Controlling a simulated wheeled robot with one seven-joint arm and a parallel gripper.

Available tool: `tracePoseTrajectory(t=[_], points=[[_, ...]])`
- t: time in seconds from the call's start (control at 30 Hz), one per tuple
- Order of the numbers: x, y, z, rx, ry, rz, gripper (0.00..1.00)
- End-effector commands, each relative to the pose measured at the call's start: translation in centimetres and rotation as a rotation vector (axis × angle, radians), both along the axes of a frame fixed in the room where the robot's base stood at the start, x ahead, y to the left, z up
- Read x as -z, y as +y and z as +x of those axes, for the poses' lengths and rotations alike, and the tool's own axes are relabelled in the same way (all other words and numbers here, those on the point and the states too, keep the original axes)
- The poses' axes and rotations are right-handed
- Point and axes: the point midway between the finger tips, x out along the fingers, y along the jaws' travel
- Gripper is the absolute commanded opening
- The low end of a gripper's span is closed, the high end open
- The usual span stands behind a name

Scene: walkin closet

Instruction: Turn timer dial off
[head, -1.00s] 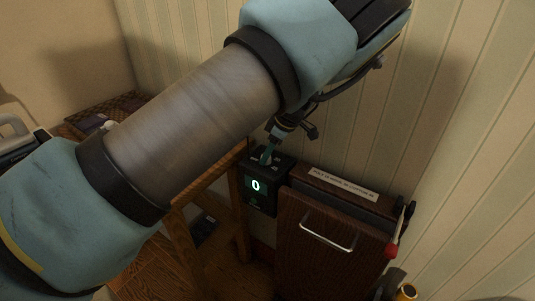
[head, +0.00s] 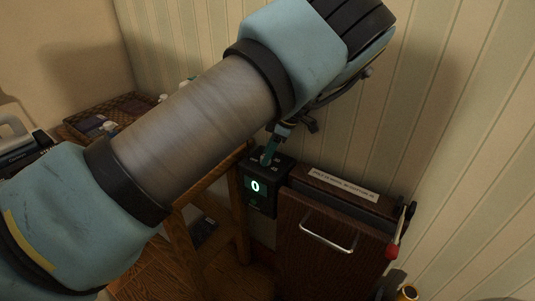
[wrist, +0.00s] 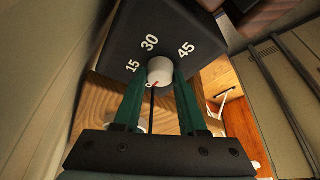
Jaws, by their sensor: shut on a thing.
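The timer is a dark box with a lit display reading 0 (head: 258,196), mounted beside a brown wooden cabinet. In the wrist view its dark face (wrist: 190,30) carries the figures 15, 30 and 45. Its dial is a small pale round knob (wrist: 160,68). A red mark shows at the knob's lower edge, close to a small figure that is partly hidden. My gripper (wrist: 159,82) is shut on the dial, with a green finger on each side. In the head view my gripper (head: 270,151) points down onto the timer's top, and the dial is hidden there.
The brown cabinet (head: 318,245) with a metal handle and a labelled top stands right of the timer. A red-tipped lever (head: 393,248) is on its right side. A wooden frame (head: 180,240) is at left, and the striped wall is close behind.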

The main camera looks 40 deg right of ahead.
Motion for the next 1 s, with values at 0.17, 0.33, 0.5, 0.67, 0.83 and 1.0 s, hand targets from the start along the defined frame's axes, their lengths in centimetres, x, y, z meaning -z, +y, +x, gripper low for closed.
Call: tracePoseTrajectory(t=[0.17, 0.33, 0.5, 0.67, 0.83, 1.0], points=[[0.2, 0.0, -0.1, 0.0, 0.002, 0.001, 0.56], [0.1, 0.0, -0.1, 0.001, 0.001, 0.001, 0.71], [0.0, 0.0, 0.0, 0.001, 0.0, 0.0, 0.71], [-0.7, -0.1, 0.0, 0.001, 0.0, -0.003, 0.71], [-3.4, -0.1, -0.1, 0.002, 0.0, -0.005, 0.71], [-6.7, -0.1, -0.1, 0.002, 0.0, -0.004, 0.71]])
